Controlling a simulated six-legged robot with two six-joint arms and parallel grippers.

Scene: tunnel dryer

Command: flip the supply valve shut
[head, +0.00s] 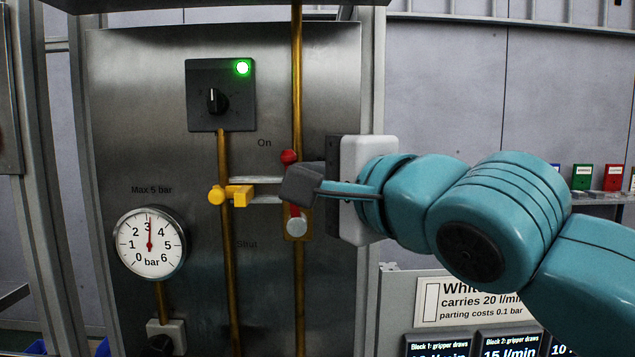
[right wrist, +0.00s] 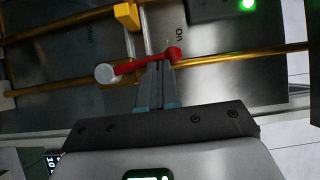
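The supply valve shows in the head view as a red lever with a red knob (head: 289,157) and a round grey hub (head: 297,226) on a brass pipe. The knob is up, near the word "On"; "Shut" is printed lower left. In the right wrist view the red lever (right wrist: 130,67) runs from its hub (right wrist: 105,73) to its knob. My right gripper (head: 295,185) is in front of the lever and hides its middle. Its fingers (right wrist: 158,68) are together, with their tips at the lever just below the knob; contact is unclear. My left gripper is not in view.
A yellow fitting (head: 238,195) with pale bars sits left of the lever, on a second brass pipe. A gauge (head: 150,243) reads about 3 bar. A black switch box (head: 220,95) has a lit green lamp. Display screens (head: 510,343) stand lower right.

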